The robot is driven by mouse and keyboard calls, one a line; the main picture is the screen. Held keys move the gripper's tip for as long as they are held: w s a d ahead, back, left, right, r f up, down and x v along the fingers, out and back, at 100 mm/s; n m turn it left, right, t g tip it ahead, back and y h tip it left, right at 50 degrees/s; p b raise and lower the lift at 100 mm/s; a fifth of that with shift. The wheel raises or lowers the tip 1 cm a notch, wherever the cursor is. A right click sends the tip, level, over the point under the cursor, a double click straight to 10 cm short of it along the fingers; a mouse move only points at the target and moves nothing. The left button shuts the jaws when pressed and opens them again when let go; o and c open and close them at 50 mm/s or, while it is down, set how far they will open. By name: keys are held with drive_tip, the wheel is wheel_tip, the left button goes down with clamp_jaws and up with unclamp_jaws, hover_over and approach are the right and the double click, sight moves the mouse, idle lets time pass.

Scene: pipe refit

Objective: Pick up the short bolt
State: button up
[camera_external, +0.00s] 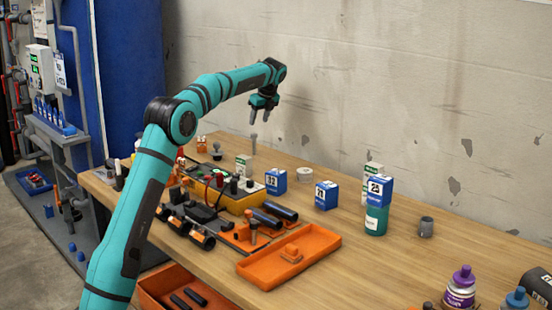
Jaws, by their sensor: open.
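My gripper (260,117) is open and empty, pointing down above the far part of the wooden table. A slim grey bolt (253,143) stands upright below it, with a gap between them. A smaller grey bolt-like piece (217,152) stands to the left, near the back of the table. Another bolt-like piece (253,231) with a brownish shaft stands upright near the orange trays. I cannot tell for sure which of these is the short bolt.
Blue-and-white boxes (276,181) and dark pipes (280,210) crowd the middle of the table (390,265). An orange tray (262,273) lies in front. The wall is behind.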

sight(255, 134)
drive_tip(key=x, duration=1.1)
drive_tip(key=shift+a+f, duration=0.1)
drive_tip(key=shift+f, duration=0.05)
drive_tip(key=shift+c, duration=0.5)
clamp_jaws()
